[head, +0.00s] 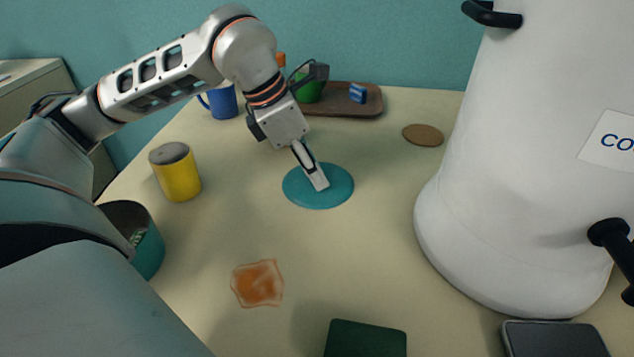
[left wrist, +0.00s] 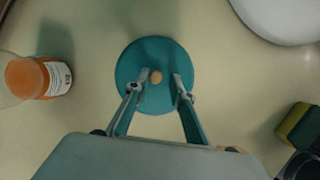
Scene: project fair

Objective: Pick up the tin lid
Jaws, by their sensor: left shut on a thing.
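The tin lid is a flat round teal disc (head: 336,193) on the table in the head view. In the left wrist view the lid (left wrist: 150,50) shows a small tan knob (left wrist: 156,77) near its middle. My left gripper (head: 318,182) reaches down onto the lid. In the left wrist view its two fingers (left wrist: 160,79) stand on either side of the knob, shut on the lid. The fingers hide the knob in the head view. I cannot tell whether the lid is clear of the table. My right gripper is out of view.
A large white container (head: 520,170) fills the right side. A yellow can (head: 175,176), blue mug (head: 222,102) and open teal tin (head: 150,250) stand left. A brown tray (head: 350,104) is behind. An orange stain (head: 258,284) and dark green object (head: 366,338) lie in front.

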